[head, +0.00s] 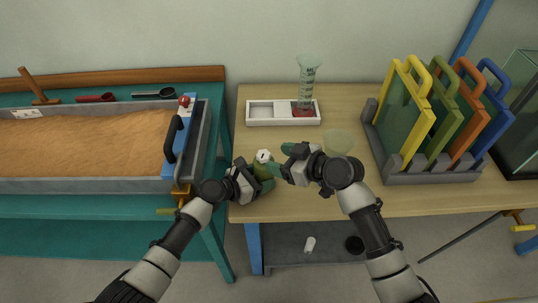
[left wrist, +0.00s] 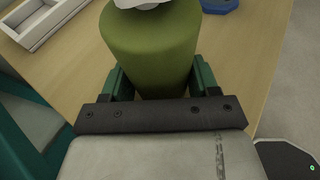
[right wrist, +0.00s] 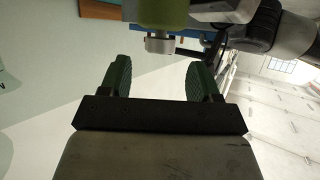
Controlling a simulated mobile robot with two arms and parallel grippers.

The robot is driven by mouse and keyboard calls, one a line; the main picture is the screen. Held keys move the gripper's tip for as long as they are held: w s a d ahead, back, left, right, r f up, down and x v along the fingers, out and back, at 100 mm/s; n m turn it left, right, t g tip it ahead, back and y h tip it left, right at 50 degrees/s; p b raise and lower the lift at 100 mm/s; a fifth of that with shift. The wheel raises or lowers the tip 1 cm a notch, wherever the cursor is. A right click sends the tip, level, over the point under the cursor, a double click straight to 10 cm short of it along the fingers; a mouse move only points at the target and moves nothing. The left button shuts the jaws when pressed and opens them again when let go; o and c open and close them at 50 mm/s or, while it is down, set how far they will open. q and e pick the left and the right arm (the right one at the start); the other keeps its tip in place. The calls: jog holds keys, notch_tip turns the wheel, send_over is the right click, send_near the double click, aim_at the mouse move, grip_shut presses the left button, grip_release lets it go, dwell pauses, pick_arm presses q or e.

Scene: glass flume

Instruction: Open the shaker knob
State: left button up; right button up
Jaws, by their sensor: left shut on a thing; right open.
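The shaker (head: 262,172) is a green, rounded body with a white knob (head: 263,156). It is near the wooden table's left front edge. My left gripper (head: 257,181) is shut on the shaker; in the left wrist view its fingers flank the green body (left wrist: 150,50), and the white part shows only at the top edge. My right gripper (head: 282,160) is open and empty, just right of the shaker. In the right wrist view, a short pale cylinder (right wrist: 160,45) sticks out of the green body just beyond and between the open fingertips (right wrist: 160,75).
A white tray (head: 262,123) and a graduated cylinder (head: 307,80) on a red base stand behind. A clear dish (head: 340,141) lies close behind my right gripper. A grey rack (head: 440,178) holds coloured panels at right. The sand flume (head: 85,187) is at left.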

aim_at(266, 157)
jog(key=shift+x, duration=2.1)
jog(key=shift+c, duration=0.4)
jog(key=c, duration=0.9)
jog(key=shift+s+a+f+m+t+h, duration=0.1)
jog(key=shift+m+t+h, duration=0.3)
jog(key=shift+m, duration=0.1)
jog(key=shift+s+a+m+t+h, duration=0.1)
jog(key=shift+s+m+t+h, duration=0.05)
jog(key=shift+m+t+h, duration=0.3)
jog(key=shift+s+m+t+h, duration=0.1)
jog(key=shift+m+t+h, duration=0.85)
jog(key=shift+m, duration=0.4)
jog(key=o, duration=1)
